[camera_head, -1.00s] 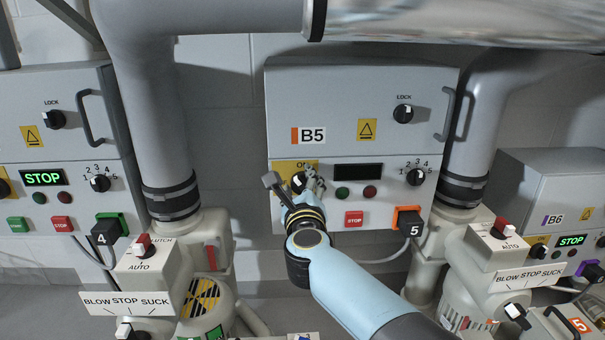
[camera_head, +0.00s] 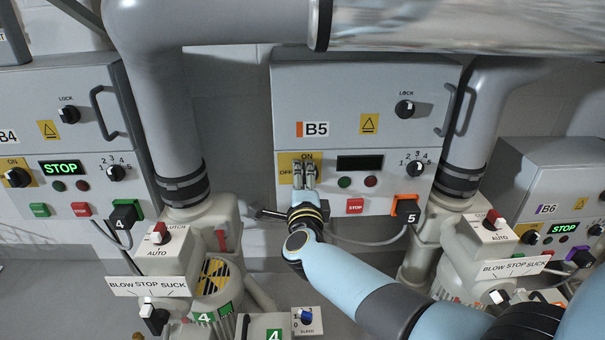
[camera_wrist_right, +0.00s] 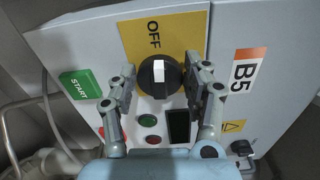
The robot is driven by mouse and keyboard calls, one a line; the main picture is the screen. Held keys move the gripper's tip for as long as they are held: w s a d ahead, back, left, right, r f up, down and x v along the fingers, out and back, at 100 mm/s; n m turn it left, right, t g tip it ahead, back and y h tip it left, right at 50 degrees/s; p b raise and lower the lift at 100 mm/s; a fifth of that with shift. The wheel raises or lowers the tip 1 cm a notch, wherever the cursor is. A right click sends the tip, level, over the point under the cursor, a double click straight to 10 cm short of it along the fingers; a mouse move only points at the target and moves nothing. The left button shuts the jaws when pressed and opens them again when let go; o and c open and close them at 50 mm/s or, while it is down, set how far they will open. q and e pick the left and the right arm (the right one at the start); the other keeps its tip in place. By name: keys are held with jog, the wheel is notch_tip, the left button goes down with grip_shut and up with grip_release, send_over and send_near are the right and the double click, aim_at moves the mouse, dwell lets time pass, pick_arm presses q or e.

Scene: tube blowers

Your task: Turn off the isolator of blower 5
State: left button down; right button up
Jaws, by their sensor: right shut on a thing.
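The blower 5 control box (camera_head: 340,110) stands in the middle of the head view, labelled B5. Its isolator is a black round knob (camera_wrist_right: 147,84) with a white pointer, on a yellow plate (camera_wrist_right: 190,32). In the right wrist view the white pointer lies toward the OFF lettering. My right gripper (camera_head: 305,168) is at this isolator, with its two fingers on either side of the knob, shut on it; it also shows in the right wrist view (camera_wrist_right: 161,72). In the head view the fingers hide the knob. The display (camera_head: 360,163) on the box is dark. My left gripper is not in view.
Right of the isolator are green and red lamps, a red STOP button (camera_head: 355,206), a selector (camera_head: 415,168) and an orange plug socket (camera_head: 407,203). The B4 box (camera_head: 68,130) and B6 box (camera_head: 560,185) show green STOP displays. Large grey pipes stand on both sides.

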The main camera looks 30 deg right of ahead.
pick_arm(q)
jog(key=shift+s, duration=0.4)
pick_arm(e)
jog(key=shift+a+f+n, duration=0.1)
jog(key=shift+f+n, duration=0.1)
jog(key=shift+n, duration=0.2)
jog(key=shift+f, duration=0.1)
jog(key=o, duration=1.1)
jog(key=shift+o, duration=0.2)
jog(key=v, duration=1.2)
